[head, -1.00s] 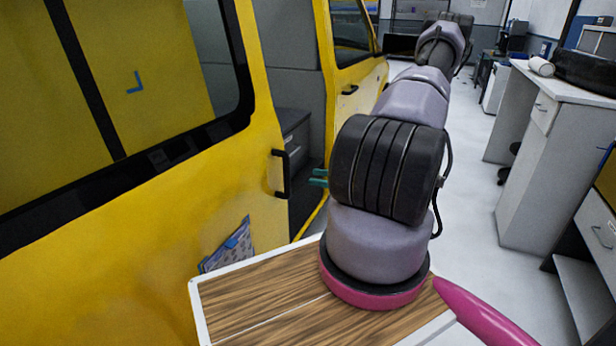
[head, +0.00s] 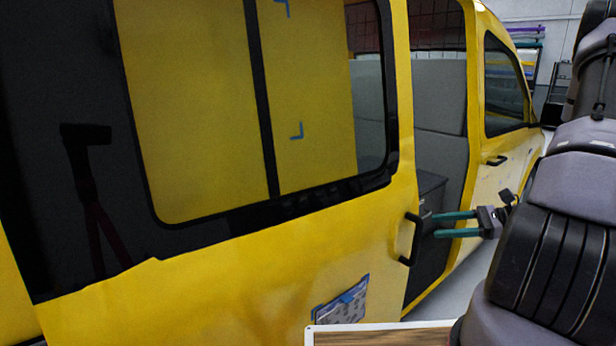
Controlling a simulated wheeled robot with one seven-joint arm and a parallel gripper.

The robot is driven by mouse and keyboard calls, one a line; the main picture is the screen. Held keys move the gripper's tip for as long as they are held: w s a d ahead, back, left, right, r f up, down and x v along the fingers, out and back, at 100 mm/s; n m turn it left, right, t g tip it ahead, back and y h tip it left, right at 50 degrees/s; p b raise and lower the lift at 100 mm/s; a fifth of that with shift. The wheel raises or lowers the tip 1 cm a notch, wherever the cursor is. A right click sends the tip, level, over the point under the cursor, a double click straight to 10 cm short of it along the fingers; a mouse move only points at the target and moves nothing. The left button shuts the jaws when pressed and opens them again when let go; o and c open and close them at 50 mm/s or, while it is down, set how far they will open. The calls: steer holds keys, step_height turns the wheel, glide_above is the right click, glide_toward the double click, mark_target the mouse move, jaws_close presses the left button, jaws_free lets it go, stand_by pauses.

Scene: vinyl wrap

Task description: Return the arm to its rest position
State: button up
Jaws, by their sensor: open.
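My gripper (head: 436,225) shows at the right of the head view, with two teal fingers spread apart and nothing between them. It points left, and its fingertips appear close to the black door handle (head: 408,240) of the yellow van (head: 225,285). I cannot tell whether they touch the handle. My grey and black arm fills the right edge of the picture and hides part of the room behind it.
A patterned clipboard-like item (head: 343,303) is on the van's lower side. The wood-topped surface (head: 385,338) shows at the bottom edge. The van's front door (head: 500,190) stands behind my gripper. Shelving (head: 525,40) is at the far back.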

steer(key=s+a+r+n+t+h, duration=0.1)
steer(key=s+a+r+n+h, duration=0.2)
steer(key=r, duration=0.6)
steer(key=s+a+r+n+h, duration=0.3)
steer(key=r+n, duration=0.4)
steer(key=r, duration=0.3)
steer(key=s+a+r+n+t+h, duration=0.1)
steer(key=s+a+r+n+h, duration=0.3)
steer(key=r, duration=0.6)
steer(key=shift+s+r+n+t+h, duration=0.2)
steer(key=shift+s+n+t+h, duration=0.3)
steer(key=shift+h, duration=0.7)
steer(key=shift+s+a, duration=0.1)
steer(key=shift+c, duration=0.6)
steer(key=shift+a+g, duration=0.15)
steer(key=shift+g, duration=0.15)
